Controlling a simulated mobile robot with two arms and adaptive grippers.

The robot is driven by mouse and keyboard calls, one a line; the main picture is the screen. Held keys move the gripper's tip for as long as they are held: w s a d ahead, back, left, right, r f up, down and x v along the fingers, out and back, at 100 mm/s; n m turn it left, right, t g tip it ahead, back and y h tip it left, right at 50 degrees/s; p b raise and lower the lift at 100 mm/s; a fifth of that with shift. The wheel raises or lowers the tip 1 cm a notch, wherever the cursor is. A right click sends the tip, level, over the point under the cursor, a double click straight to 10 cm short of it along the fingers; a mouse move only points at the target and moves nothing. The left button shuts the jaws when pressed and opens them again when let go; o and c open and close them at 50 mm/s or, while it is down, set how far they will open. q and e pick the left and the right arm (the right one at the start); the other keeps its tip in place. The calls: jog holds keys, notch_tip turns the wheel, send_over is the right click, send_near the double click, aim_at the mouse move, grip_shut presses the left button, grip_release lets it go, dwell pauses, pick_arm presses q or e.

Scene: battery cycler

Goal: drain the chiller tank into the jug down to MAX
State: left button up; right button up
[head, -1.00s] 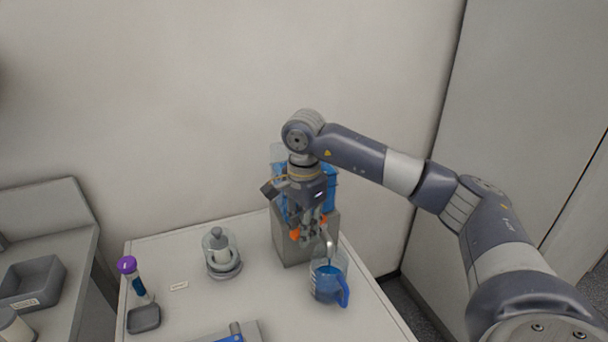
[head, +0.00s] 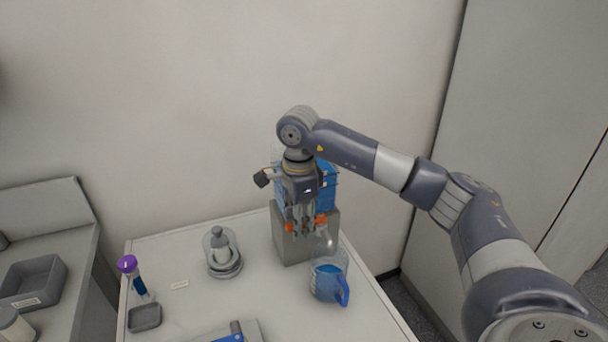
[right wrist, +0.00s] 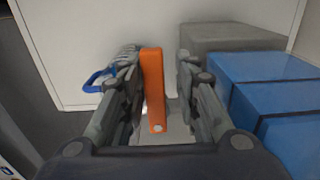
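The chiller tank (head: 328,188) holds blue liquid on a grey base (head: 290,250) near the wall, partly hidden by my right arm. In the right wrist view the blue tank (right wrist: 270,95) is on the right. My right gripper (head: 303,230) points down in front of the tank. Its open fingers (right wrist: 160,105) straddle the orange tap lever (right wrist: 153,90), with a visible gap on the right side. The clear jug (head: 326,282) with a blue handle stands below the spout (head: 324,240) and holds blue liquid. I cannot read a MAX mark. My left gripper is out of view.
A glass vessel on a round grey base (head: 222,268) stands left of the tank. A purple-capped tube (head: 128,264) and a small grey dish (head: 145,317) are at the table's left. A grey tray (head: 32,283) lies on the side bench. The table's middle is mostly clear.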

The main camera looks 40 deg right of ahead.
notch_tip(320, 180, up, 8)
jog(key=p, duration=0.5)
jog(key=shift+w+p, duration=0.15)
jog(key=shift+p, duration=0.15)
jog(key=shift+f, duration=0.1)
dwell(0.3)
